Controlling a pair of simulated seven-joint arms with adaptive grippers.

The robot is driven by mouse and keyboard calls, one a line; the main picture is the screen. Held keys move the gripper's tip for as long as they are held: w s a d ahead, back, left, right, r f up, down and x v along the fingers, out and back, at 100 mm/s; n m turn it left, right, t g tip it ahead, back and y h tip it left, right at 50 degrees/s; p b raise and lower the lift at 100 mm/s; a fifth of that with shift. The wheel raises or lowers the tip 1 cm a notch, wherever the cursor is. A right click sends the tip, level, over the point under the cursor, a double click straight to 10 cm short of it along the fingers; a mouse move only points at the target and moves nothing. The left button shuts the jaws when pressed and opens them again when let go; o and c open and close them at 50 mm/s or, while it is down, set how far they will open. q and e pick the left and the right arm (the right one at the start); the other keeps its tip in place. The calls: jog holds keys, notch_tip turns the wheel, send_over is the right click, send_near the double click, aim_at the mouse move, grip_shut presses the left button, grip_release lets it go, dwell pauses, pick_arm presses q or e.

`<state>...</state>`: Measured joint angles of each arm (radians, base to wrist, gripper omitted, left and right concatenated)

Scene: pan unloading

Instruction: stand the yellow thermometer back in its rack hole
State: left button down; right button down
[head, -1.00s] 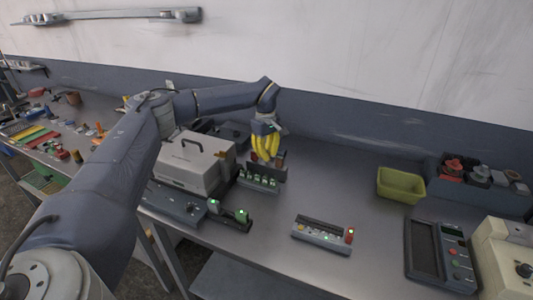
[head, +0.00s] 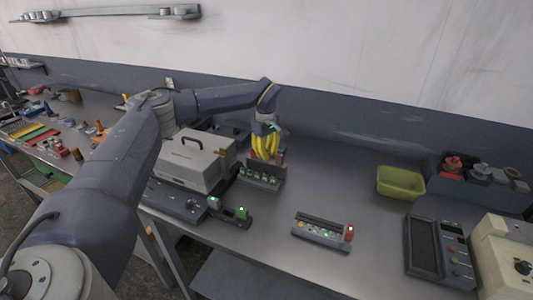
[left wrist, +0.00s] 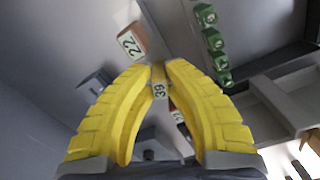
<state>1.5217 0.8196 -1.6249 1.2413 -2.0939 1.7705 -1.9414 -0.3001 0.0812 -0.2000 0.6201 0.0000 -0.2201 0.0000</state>
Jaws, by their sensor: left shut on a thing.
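My left gripper (head: 266,158) points down, its yellow fingers just above and behind the dark rack (head: 262,181) with green pieces. In the left wrist view its fingertips (left wrist: 159,72) are closed together on a small yellow piece with a white tag reading 39 (left wrist: 161,91). This looks like the yellow thermometer (left wrist: 158,77); most of it is hidden by the fingers. Its lower end and the rack hole cannot be made out. An orange-brown block with a tag reading 22 (left wrist: 131,42) is close to the left fingertip. My right gripper is out of view.
A grey case (head: 195,160) stands left of the rack. A yellow-green bin (head: 401,183) stands right. The bench between rack and bin is clear.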

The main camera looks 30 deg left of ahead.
pick_arm(q)
jog(key=shift+f, duration=0.15)
jog(key=c, duration=1.4)
grip_release()
jog(key=shift+o, duration=0.2)
notch_tip(320, 180, up, 12)
jog(key=shift+a, duration=0.15)
